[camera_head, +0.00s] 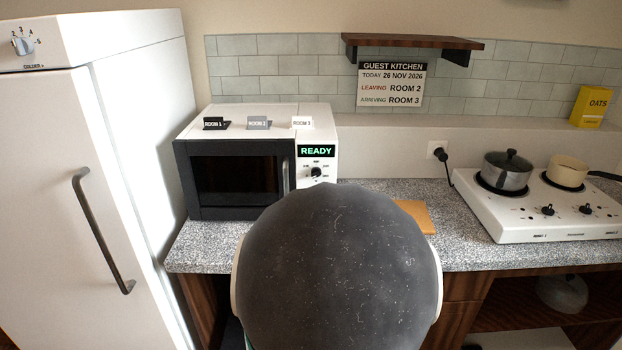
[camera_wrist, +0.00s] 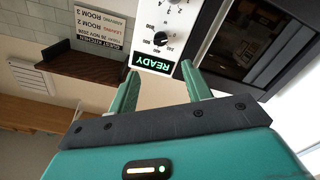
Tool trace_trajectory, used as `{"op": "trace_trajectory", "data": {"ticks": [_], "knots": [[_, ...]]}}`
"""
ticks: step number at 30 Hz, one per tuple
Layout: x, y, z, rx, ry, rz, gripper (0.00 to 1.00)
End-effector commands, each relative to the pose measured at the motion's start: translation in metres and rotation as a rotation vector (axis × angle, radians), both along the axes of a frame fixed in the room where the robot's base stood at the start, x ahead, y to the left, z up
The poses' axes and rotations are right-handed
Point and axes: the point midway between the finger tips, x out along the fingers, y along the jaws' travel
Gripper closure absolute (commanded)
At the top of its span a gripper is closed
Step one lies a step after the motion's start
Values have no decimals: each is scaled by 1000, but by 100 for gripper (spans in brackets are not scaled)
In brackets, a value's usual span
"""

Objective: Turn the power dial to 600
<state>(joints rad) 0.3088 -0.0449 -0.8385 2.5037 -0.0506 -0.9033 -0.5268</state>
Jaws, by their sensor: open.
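The microwave (camera_head: 265,117) stands on the counter, its black door on the left and a white control panel on the right. Its display (camera_head: 316,151) reads READY in green. The power dial (camera_head: 316,172), a small black knob with numbers around it, sits below the display. In the wrist view, which is upside down, the dial (camera_wrist: 160,39) shows beyond the fingertips; its exact setting is too small to tell. My gripper (camera_wrist: 159,72) has two green fingers, open and empty, apart from the dial. In the head view my dark rounded arm part hides the lower panel.
A white fridge (camera_head: 130,110) stands left of the microwave. A hob (camera_head: 500,215) with two pots is on the right. Room tags stand on the microwave. A wooden shelf (camera_head: 410,41) hangs above. An orange board (camera_head: 416,214) lies on the counter (camera_head: 460,255).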

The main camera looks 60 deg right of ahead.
Motion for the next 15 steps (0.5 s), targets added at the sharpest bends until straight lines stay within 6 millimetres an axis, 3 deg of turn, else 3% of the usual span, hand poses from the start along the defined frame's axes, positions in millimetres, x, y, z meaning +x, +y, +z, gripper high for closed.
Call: {"op": "trace_trajectory", "data": {"ticks": [15], "knots": [[36,-65,-1,-1,4,6,51]]}}
